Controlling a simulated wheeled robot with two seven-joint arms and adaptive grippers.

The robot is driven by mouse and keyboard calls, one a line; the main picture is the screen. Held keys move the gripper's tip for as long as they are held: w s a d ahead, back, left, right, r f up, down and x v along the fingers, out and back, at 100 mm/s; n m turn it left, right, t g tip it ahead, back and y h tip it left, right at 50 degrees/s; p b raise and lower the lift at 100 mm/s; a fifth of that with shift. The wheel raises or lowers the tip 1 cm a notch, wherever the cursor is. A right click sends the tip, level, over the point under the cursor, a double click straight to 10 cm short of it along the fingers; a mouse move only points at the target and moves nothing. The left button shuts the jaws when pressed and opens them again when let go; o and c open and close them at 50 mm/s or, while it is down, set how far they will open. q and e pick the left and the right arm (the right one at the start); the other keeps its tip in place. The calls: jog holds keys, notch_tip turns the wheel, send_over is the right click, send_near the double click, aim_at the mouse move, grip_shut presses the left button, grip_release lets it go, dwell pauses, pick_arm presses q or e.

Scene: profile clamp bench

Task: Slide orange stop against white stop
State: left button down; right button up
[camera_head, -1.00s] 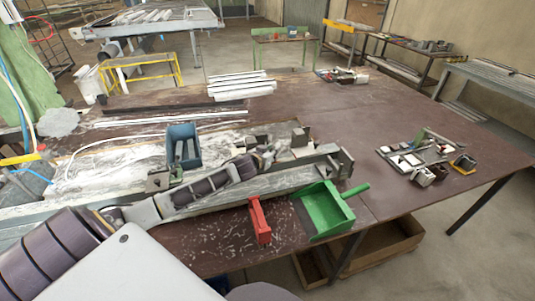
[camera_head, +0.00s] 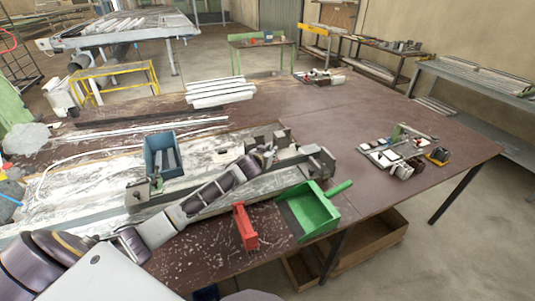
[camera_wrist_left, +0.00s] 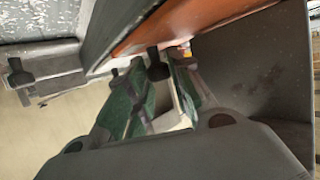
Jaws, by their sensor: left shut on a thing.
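My left gripper (camera_head: 262,155) is at the end of the arm that comes in from the lower left, low over the grey clamp rail (camera_head: 285,182), near its right end. In the left wrist view its fingers (camera_wrist_left: 158,98) are closed with a pale piece (camera_wrist_left: 172,117) between them; I cannot tell which part this is. An orange-brown surface (camera_wrist_left: 178,18) lies beyond the fingers; whether it is the orange stop is unclear. I cannot single out the white stop in either view. My right gripper is not in view.
A blue bin (camera_head: 155,143) stands left behind the rail. A red tool (camera_head: 245,228) and a green dustpan (camera_head: 318,212) lie in front of it. Small parts (camera_head: 400,155) sit at the right; the brown table (camera_head: 330,110) behind the rail is largely clear.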

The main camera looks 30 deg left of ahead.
pick_arm(q)
jog(key=shift+r, duration=0.1)
jog(key=c, duration=1.6)
grip_release()
jog(key=a+v, duration=0.1)
jog(key=v, duration=1)
jog(key=shift+s+d, duration=0.4)
jog(key=shift+d, duration=0.1)
